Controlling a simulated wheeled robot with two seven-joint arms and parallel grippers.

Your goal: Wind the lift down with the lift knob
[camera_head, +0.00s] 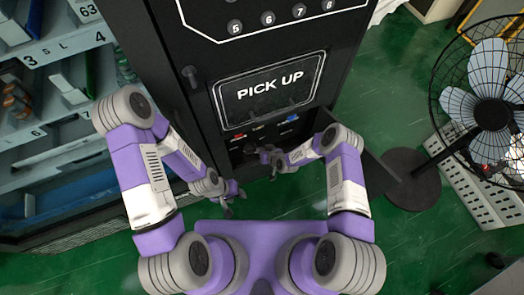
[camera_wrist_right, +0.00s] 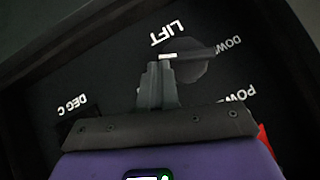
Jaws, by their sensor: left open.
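The lift knob (camera_wrist_right: 192,66) is dark and round, with a white mark, on a black panel below the word LIFT in the right wrist view. DOWN is printed at its right. My right gripper (camera_wrist_right: 163,64) has its fingers at the knob's left part, overlapping its edge in the picture. Whether they grip or touch it I cannot tell. In the head view my right gripper (camera_head: 268,155) is at the open lower compartment of the black machine (camera_head: 205,110); the knob is not distinguishable there. My left gripper (camera_head: 229,205) is open and empty, lower and to the left.
The PICK UP window (camera_head: 270,90) is above the compartment. An open black door (camera_head: 365,165) stands right of my right arm. A fan (camera_head: 488,112) on a round base is at the right. Shelves (camera_head: 60,100) line the left. Green floor (camera_head: 440,245) is clear at lower right.

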